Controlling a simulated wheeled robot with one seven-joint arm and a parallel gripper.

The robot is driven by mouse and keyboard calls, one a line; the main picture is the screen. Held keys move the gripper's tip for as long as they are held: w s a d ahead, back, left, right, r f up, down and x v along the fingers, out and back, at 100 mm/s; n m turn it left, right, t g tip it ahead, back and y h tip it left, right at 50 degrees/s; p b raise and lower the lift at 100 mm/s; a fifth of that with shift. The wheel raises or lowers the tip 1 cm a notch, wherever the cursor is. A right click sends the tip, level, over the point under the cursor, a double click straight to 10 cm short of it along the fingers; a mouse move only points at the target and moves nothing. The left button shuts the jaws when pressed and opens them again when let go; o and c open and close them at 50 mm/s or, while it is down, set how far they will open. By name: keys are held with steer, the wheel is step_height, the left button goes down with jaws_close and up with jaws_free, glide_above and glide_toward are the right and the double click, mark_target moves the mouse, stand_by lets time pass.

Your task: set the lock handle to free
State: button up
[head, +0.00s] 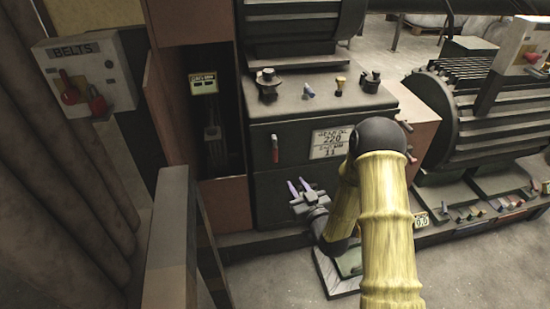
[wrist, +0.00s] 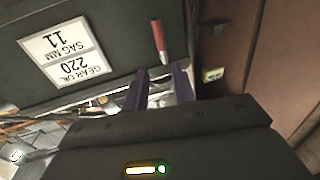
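A small red handle (head: 275,148) with a pale metal end hangs nearly upright on the dark machine front, left of a white label. It looks like the lock handle, though no lock wording is readable. In the wrist view the red handle (wrist: 159,38) shows just beyond the fingertips, apart from them. My gripper (head: 299,184) is low in front of the machine, below and slightly right of the handle. Its two purple fingers are spread, with nothing held between them; the wrist view shows the open gripper (wrist: 158,76) too.
The white label (head: 330,142) reads gear oil 220 and sag mm 11. A belts box (head: 85,75) with red levers is at left. An open recess with a yellow sign (head: 204,83) lies left of the machine front. A brown post (head: 170,240) stands in the foreground.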

mark_target(276, 154)
steer(key=shift+r, duration=0.1)
steer(key=x, duration=1.7)
steer(key=shift+w+a, duration=0.1)
steer(key=shift+w, duration=0.15)
jaws_close()
